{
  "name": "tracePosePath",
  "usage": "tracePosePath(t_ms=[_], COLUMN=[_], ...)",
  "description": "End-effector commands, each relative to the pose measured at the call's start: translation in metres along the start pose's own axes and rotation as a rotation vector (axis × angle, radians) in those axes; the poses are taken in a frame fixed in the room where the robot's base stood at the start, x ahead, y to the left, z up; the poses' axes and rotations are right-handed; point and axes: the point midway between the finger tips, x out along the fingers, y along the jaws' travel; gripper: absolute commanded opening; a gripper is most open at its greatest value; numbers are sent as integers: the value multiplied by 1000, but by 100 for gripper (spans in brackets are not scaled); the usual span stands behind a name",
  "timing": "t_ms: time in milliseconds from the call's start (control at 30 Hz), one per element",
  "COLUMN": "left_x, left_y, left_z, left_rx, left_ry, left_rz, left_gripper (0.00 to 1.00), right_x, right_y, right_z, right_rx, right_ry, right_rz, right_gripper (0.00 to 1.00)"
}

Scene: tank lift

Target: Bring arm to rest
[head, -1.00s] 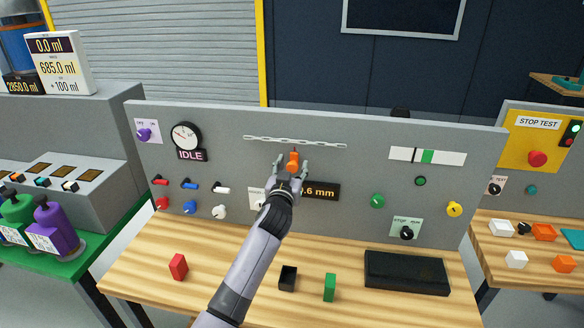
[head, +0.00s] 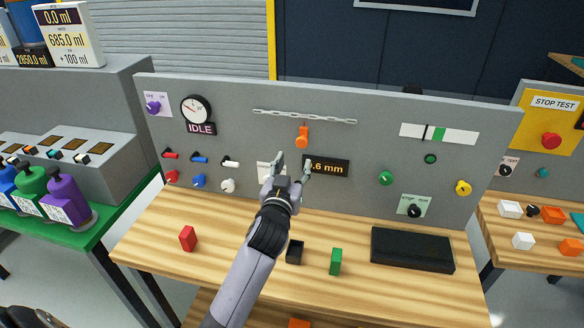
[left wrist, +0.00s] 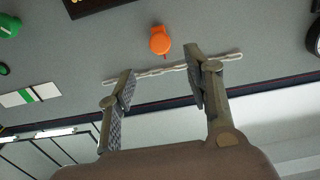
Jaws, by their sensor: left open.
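My left gripper (head: 291,165) is open and empty in the head view, in front of the grey panel (head: 350,125). It is just below an orange knob-like piece (head: 302,137) under a pale chain-like strip (head: 305,116). In the left wrist view the two fingers (left wrist: 160,85) are spread apart, with the orange piece (left wrist: 160,40) beyond them, apart from both. The gripper partly covers a white label and the left end of a black display (head: 328,168) reading ".6 mm". My right gripper is not in view.
A wooden table (head: 190,268) below the panel bears a red block (head: 187,238), a small black box (head: 295,252), a green block (head: 335,262) and a black tray (head: 411,250). Colored knobs and levers stick out of the panel. Another workbench stands on each side.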

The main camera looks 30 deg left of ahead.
Motion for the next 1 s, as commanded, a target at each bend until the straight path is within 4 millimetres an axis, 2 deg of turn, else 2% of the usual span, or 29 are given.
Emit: tracePosePath(t_ms=[133, 567, 667, 767, 833, 867, 900, 1000], left_x=[-7, -7, -11, -30, -56, -70, -92, -150], left_y=[0, 0, -2, -6, -11, -12, -14, -16], left_z=[0, 0, 7, 34, 65, 80, 100, 144], left_rx=[0, 1, 5, 19, 39, 51, 69, 115], left_ry=[0, 0, -23, -118, -236, -298, -386, -601], left_rz=[-1, -1, -3, -12, -14, -12, -4, 35], left_gripper=[47, 47, 47, 47, 47, 47, 47, 47], right_x=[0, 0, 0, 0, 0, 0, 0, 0], right_y=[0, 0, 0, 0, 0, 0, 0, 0], right_z=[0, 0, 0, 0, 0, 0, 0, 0], right_rx=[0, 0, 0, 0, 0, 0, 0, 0], right_ry=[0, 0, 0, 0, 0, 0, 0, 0], right_rz=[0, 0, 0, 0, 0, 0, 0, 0], right_gripper=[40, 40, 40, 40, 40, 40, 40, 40])
